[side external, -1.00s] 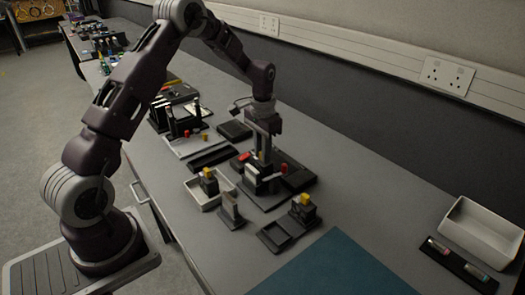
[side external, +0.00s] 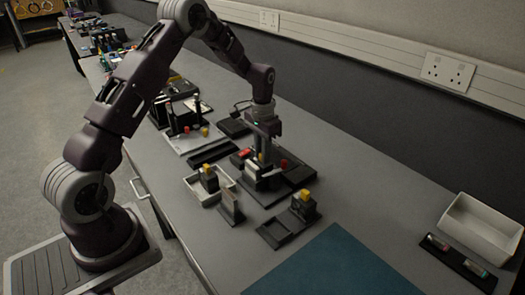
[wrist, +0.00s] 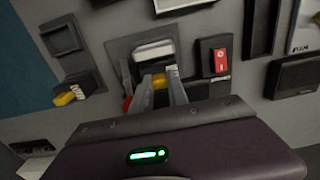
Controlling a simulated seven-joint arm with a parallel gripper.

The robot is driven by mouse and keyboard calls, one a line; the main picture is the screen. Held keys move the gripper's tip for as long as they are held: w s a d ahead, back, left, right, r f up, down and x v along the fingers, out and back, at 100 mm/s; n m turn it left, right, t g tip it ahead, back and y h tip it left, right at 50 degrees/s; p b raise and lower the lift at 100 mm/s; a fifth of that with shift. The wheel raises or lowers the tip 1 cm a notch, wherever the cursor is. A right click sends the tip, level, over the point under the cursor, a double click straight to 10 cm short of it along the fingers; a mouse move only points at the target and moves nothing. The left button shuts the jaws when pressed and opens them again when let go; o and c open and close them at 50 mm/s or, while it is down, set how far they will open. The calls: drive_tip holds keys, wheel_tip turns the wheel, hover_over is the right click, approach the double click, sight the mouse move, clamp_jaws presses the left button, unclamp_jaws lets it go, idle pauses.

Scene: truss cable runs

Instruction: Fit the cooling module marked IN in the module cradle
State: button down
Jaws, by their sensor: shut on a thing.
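My gripper (wrist: 162,88) is shut on a yellow grip piece (wrist: 159,82). In the side view my gripper (side external: 264,160) points down over a dark base plate (side external: 270,197). The body under the yellow piece is mostly hidden by my fingers, and I cannot read an IN mark. A pale grey-white block (wrist: 153,51) stands on the plate beside my fingers, apparently part of the module cradle; it also shows in the side view (side external: 251,172). I cannot tell how deep the held piece sits. A red piece (wrist: 127,103) is close to one finger.
A yellow-topped dark module (side external: 303,204) stands beside an empty square pocket (side external: 278,233). Another yellow-topped module (side external: 209,180) is in a white tray (side external: 196,190). An upright plate (side external: 230,207) stands nearby. A red switch (wrist: 220,59) is beside the cradle. The teal mat (side external: 335,265) is clear.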

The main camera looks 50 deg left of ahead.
drive_tip(key=shift+f, duration=0.45)
drive_tip(key=c, duration=0.9)
unclamp_jaws()
drive_tip(key=shift+r, duration=0.1)
drive_tip(key=shift+r, duration=3.65)
